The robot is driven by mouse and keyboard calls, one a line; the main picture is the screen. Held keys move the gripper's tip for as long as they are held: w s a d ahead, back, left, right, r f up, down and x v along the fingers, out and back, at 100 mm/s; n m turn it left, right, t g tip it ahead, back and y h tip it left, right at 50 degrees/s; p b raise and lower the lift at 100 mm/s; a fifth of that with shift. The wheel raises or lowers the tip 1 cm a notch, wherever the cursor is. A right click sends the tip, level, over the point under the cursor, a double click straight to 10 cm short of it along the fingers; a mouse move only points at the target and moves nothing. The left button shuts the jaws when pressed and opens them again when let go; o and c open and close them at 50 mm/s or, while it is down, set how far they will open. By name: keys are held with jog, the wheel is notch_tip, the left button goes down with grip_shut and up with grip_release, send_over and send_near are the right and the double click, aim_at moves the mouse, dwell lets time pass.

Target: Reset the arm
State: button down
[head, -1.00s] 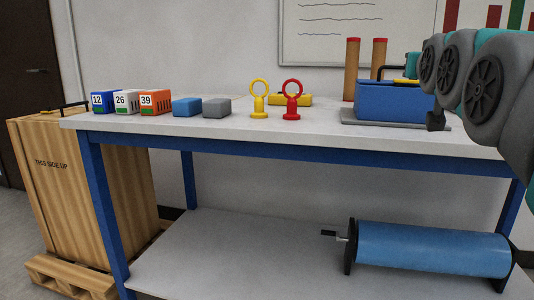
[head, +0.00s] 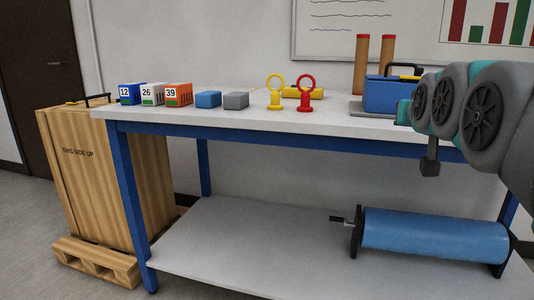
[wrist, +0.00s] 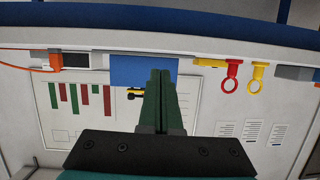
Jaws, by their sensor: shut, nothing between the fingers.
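My arm (head: 481,110) reaches in from the right edge of the head view, in front of the right end of the workbench (head: 330,122). My gripper (wrist: 160,73) shows in the wrist view as two dark green fingers pressed together, with nothing between them. The wrist picture looks upside down, with the bench edge across its top. The fingers overlap the blue toolbox (wrist: 128,70) in that view; I cannot tell the gap. In the head view the toolbox (head: 392,95) is partly hidden behind my arm.
Numbered boxes (head: 153,94), a blue block (head: 208,99), a grey block (head: 236,101) and yellow (head: 275,95) and red (head: 305,95) ring-topped pieces stand on the bench. A blue roller (head: 435,236) lies on the lower shelf. A wooden crate (head: 100,165) stands at left.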

jog(key=s+a+f+g+y+p, duration=0.1)
jog(key=s+a+f+g, duration=0.15)
jog(key=f, duration=0.35)
jog(key=s+a+f+n+g+y+p, duration=0.1)
jog(key=s+a+f+g+p, duration=0.1)
jog(key=s+f, duration=0.3)
jog(key=s+a+f+g+y+p, duration=0.1)
jog(key=s+a+f+g, duration=0.2)
jog(key=f, duration=0.5)
jog(key=s+a+f+g+p, duration=0.1)
jog(key=s+f+g, duration=0.1)
jog(key=s, duration=0.5)
jog(key=s+a+f+n+g+p, duration=0.1)
jog(key=s+a+f+g, duration=0.1)
jog(key=s+f, duration=0.3)
jog(key=s+a+f+n+g+p, duration=0.1)
jog(key=s+f+g, duration=0.3)
jog(key=s, duration=0.7)
jog(key=shift+a, duration=0.3)
jog(key=c, duration=1.6)
grip_release()
jog(key=shift+f, duration=0.1)
